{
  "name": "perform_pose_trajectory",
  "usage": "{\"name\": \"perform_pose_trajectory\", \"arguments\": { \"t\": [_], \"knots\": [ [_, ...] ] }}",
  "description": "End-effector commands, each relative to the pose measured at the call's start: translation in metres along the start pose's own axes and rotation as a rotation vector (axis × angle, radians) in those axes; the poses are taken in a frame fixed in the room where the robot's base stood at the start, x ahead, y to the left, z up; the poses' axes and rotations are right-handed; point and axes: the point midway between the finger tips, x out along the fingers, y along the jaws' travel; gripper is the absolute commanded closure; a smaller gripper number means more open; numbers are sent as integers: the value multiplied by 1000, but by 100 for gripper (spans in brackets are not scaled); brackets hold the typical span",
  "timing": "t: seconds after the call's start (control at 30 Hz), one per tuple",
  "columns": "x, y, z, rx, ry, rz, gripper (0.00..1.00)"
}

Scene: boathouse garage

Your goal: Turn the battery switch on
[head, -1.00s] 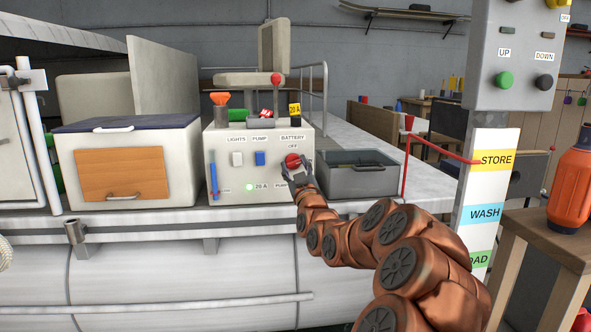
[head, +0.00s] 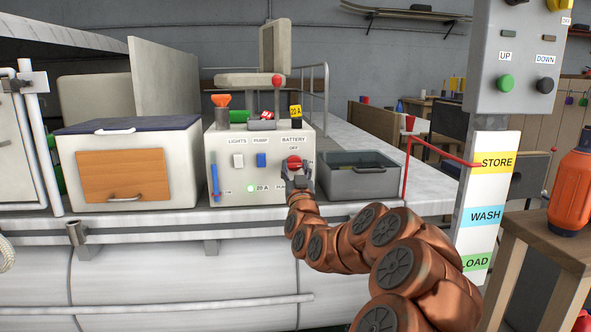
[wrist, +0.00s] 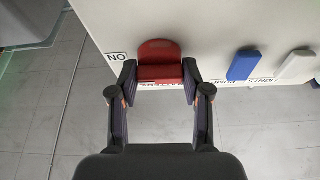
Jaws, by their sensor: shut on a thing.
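The battery switch is a red knob (head: 294,162) on the front of the pale control panel (head: 225,160), under the BATTERY and OFF labels. In the wrist view the red knob (wrist: 160,60) sits between my two fingertips, with an ON label beside it at the left. My gripper (head: 297,177) is shut on the knob, and it also shows in the wrist view (wrist: 160,74) with a finger at each side. The fingers hide part of the panel's lower right lettering. I cannot tell exactly which way the knob points.
A white switch (head: 238,160) and a blue switch (head: 261,159) are left of the knob. A grey open bin (head: 362,182) stands close right of the panel. A white chest (head: 185,160) stands left. A red rail (head: 406,170) lies farther right.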

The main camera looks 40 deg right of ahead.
Motion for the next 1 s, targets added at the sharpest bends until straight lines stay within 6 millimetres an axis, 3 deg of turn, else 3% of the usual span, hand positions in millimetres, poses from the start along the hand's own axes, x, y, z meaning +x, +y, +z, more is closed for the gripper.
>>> {"name": "perform_pose_trajectory", "arguments": {
  "t": [0.13, 0.17, 0.37, 0.77, 1.0],
  "knots": [
    [0, 1, -1, 1, 1, 2, 87],
    [0, 1, -1, 1, 1, 1, 49],
    [0, 1, 0, 0, 1, 1, 28],
    [-2, 1, 0, -1, 0, 0, 27],
    [-22, 1, 0, -2, -1, 0, 27]
  ]
}}
